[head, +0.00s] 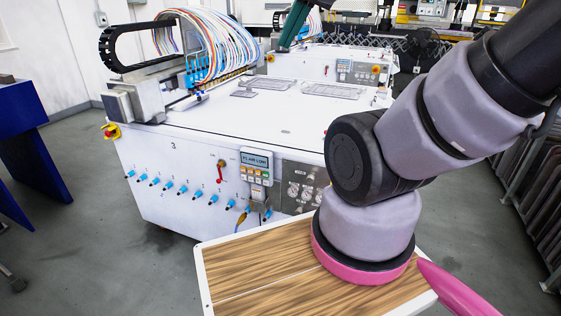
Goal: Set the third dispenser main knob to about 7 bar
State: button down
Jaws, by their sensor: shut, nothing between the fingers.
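A white machine (155,170) with a "3" on its front stands in the middle of the head view. At the right end of its front is a grey panel (285,171) with several small round gauges or knobs (293,190). My arm hides the panel's right part. The parts are too small to tell which is the main knob or to read any pressure. My gripper is not in view; only my grey arm links with a pink ring show, in front of the machine at right.
A display with buttons (257,166), a red-handled valve (220,171) and a row of blue fittings (181,187) are on the machine's front. A blue table (28,150) stands at left. A rack (535,175) stands at right. Grey floor (100,240) is open at front left.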

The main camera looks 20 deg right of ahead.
aim_at(310, 178)
jog(key=k+l+z, duration=0.25)
jog(key=l+z, duration=0.2)
jog(key=l, duration=0.3)
jog(key=i+l+z, duration=0.25)
jog(key=i+l, duration=0.45)
jog(key=i, duration=0.1)
